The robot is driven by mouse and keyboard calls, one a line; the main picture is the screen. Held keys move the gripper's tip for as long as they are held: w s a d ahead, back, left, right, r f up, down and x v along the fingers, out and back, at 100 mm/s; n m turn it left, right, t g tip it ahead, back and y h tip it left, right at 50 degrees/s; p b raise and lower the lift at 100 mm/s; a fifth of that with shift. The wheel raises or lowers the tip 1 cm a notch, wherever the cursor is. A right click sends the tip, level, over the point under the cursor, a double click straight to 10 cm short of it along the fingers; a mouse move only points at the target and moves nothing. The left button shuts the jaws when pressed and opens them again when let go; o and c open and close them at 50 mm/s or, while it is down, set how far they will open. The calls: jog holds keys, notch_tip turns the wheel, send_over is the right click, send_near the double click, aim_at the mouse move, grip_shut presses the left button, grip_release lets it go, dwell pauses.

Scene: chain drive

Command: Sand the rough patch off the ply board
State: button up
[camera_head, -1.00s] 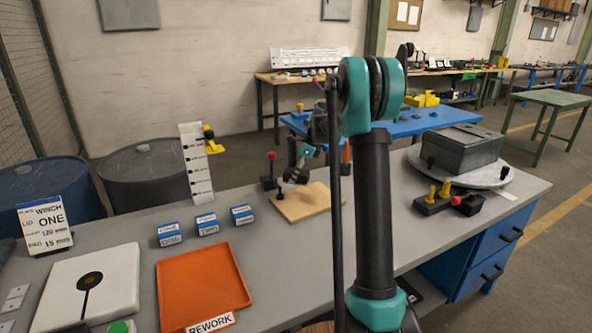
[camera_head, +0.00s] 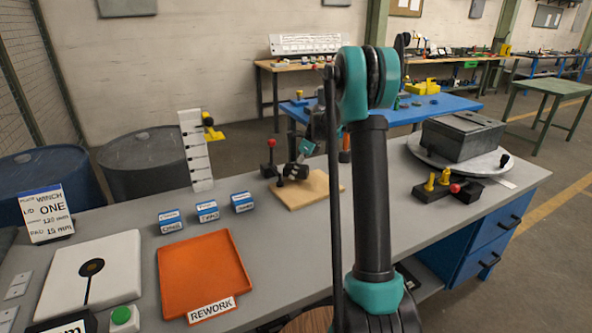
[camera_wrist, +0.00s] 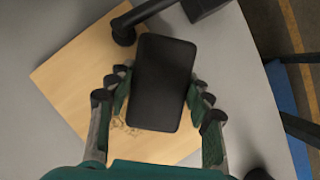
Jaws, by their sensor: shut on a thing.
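The ply board (camera_head: 312,192) is a pale wooden square on the grey bench, left of my arm. In the wrist view the board (camera_wrist: 72,78) lies beneath my gripper, with a dark speckled rough patch (camera_wrist: 122,126) at the lower left edge of the held block. My gripper (camera_wrist: 160,92) is shut on a black rounded block (camera_wrist: 163,75), with a finger at each side. In the head view my gripper (camera_head: 298,168) is small and partly dark against the block, over the board's far left part. I cannot tell whether the block touches the board.
A red-knobbed clamp (camera_head: 271,146) stands at the board's far left corner; its dark arm (camera_wrist: 124,30) reaches over the board. Labelled blue-and-white blocks (camera_head: 207,211) and an orange tray (camera_head: 203,270) lie left. A grey box (camera_head: 462,137) on a round plate stands right.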

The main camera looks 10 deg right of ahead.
aim_at(300, 179)
jog(key=shift+f, duration=1)
dwell(0.4)
jog(key=shift+s+d+r, duration=0.1)
jog(key=shift+s+d, duration=0.3)
jog(key=shift+s, duration=0.45)
jog(key=shift+s+d, duration=0.35)
jog(key=shift+s, duration=0.5)
jog(key=shift+s+d, duration=0.3)
jog(key=shift+s, duration=0.4)
jog(key=shift+s+d, duration=0.25)
jog(key=shift+s, duration=0.4)
jog(key=shift+s+d, duration=0.3)
jog(key=shift+s, duration=0.4)
jog(key=shift+s+d, duration=0.25)
jog(key=shift+s, duration=0.35)
jog(key=shift+s+d, duration=0.25)
jog(key=shift+s, duration=0.35)
jog(key=shift+s+d, duration=0.25)
jog(key=shift+s, duration=0.35)
jog(key=shift+f, duration=0.2)
